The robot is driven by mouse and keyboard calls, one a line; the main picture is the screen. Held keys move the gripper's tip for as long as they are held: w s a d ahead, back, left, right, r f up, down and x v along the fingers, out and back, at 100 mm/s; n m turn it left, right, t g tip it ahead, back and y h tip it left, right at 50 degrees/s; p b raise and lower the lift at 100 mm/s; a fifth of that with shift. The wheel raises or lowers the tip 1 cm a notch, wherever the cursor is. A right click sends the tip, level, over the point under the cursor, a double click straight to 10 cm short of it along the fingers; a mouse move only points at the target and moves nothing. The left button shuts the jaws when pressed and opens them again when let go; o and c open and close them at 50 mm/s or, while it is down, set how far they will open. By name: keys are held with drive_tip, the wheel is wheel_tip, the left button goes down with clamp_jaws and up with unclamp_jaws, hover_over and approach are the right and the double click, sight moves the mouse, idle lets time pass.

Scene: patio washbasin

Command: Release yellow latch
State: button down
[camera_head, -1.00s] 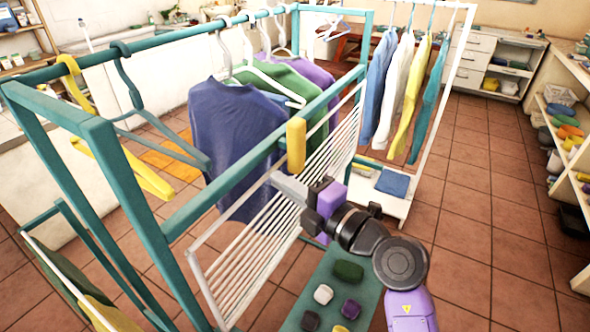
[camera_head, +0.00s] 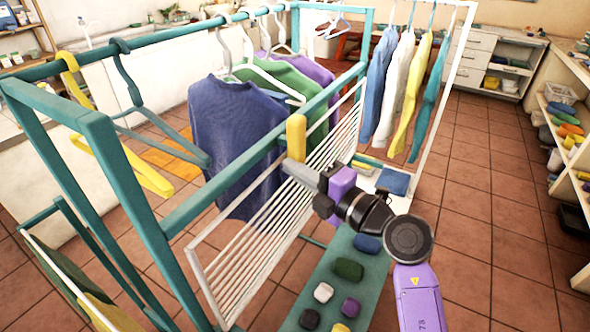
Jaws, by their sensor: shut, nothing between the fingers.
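The yellow latch (camera_head: 296,138) is a small upright block on the teal upper rail of the drying rack, above the white wire panel (camera_head: 262,232). My gripper (camera_head: 290,168) is just below the latch, on the near side of the panel. Its grey fingers point left and appear shut with nothing between them. The finger ends are close to the latch's lower end. I cannot tell whether they touch it.
The teal rack frame (camera_head: 97,150) fills the left and middle. Shirts (camera_head: 235,140) hang behind the panel. A teal board with several coloured stones (camera_head: 347,269) lies below my arm. Hanging clothes (camera_head: 400,95) are beyond. Tiled floor at right is clear.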

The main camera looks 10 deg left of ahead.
drive_tip(key=shift+w+d+f+n+b, duration=0.1)
drive_tip(key=shift+w+f+n+b, duration=0.1)
drive_tip(key=shift+n+b, duration=0.25)
drive_tip(key=w+d+n+g+y+b, duration=0.2)
drive_tip(key=w+n+y+b, duration=0.2)
drive_tip(key=n+b, duration=1.4)
drive_tip(key=w+b, duration=0.2)
drive_tip(key=b, duration=0.3)
drive_tip(key=shift+f+g, duration=0.15)
drive_tip(key=shift+g, duration=0.25)
drive_tip(key=shift+w+d+b, duration=0.1)
drive_tip(key=shift+w+b, duration=0.05)
drive_tip(key=shift+b, duration=0.15)
wheel_tip(320, 180, down, 5)
drive_tip(key=b, duration=0.3)
drive_tip(key=p+v, duration=0.1)
drive_tip(key=v, duration=0.8)
drive_tip(key=shift+d+r, duration=0.35)
drive_tip(key=shift+d, duration=0.15)
